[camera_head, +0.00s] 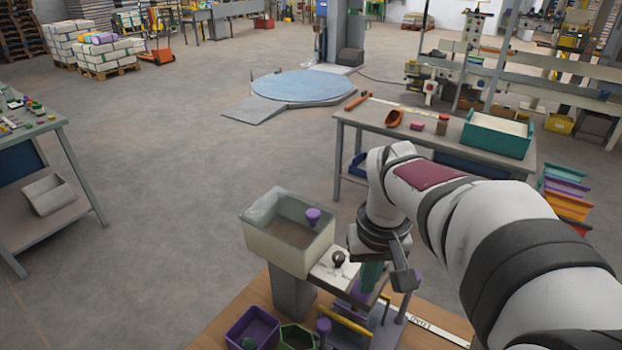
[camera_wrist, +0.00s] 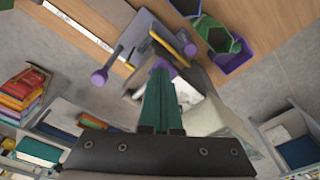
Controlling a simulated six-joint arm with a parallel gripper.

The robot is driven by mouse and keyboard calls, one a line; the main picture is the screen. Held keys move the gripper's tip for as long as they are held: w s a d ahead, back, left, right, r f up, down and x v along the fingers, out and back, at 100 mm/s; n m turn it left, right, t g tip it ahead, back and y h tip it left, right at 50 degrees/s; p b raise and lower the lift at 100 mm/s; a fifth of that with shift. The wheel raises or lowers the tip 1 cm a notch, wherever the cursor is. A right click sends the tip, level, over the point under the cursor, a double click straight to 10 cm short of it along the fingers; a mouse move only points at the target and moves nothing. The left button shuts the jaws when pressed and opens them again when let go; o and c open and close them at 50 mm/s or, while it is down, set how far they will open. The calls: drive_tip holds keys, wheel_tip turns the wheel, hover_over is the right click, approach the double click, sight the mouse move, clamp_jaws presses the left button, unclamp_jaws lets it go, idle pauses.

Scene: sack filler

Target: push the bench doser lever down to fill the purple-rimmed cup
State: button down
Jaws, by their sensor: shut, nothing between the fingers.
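The bench doser has a cream hopper (camera_head: 288,246) with a clear upper rim, on a grey post at the bench's left. A purple knob (camera_head: 313,217) shows at the hopper, and a black knob (camera_head: 338,259) on the pale plate beside it. My gripper (camera_head: 371,288) points down just right of that plate, its green fingers together and empty. In the wrist view, my fingertips (camera_wrist: 161,72) overlap a purple part (camera_wrist: 165,66); I cannot tell whether they touch it or whether it is the lever. I cannot make out the purple-rimmed cup for certain.
A purple bin (camera_head: 252,330) and a green hexagonal bin (camera_head: 297,338) stand at the bench's front left. A yellow bar (camera_head: 343,320) and another purple knob (camera_head: 324,326) lie close below my gripper. A table with a teal crate (camera_head: 495,134) stands behind.

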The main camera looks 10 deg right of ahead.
drive_tip(key=shift+s+a+r, duration=0.1)
drive_tip(key=shift+s+r, duration=0.05)
drive_tip(key=shift+s, duration=0.35)
drive_tip(key=shift+s+a+r, duration=0.1)
drive_tip(key=shift+s+r, duration=0.05)
drive_tip(key=shift+s, duration=0.3)
wheel_tip(320, 180, up, 16)
drive_tip(key=s, duration=0.1)
drive_tip(key=shift+s+f, duration=0.15)
drive_tip(key=shift+s, duration=0.15)
drive_tip(key=shift+a, duration=0.1)
idle(0.7)
drive_tip(key=s+a+f+m, duration=0.1)
drive_tip(key=s+a+f, duration=0.2)
drive_tip(key=s+f, duration=0.2)
drive_tip(key=s+a+f+m+g+y, duration=0.1)
drive_tip(key=s+a+f, duration=0.2)
drive_tip(key=s+f, duration=0.2)
drive_tip(key=s+a+f+m+y, duration=0.1)
drive_tip(key=s+a+f, duration=0.2)
drive_tip(key=f, duration=0.6)
drive_tip(key=s, duration=0.2)
drive_tip(key=shift+s+a+f+m, duration=0.15)
drive_tip(key=shift+s+a+m, duration=0.2)
drive_tip(key=shift+s+m, duration=0.05)
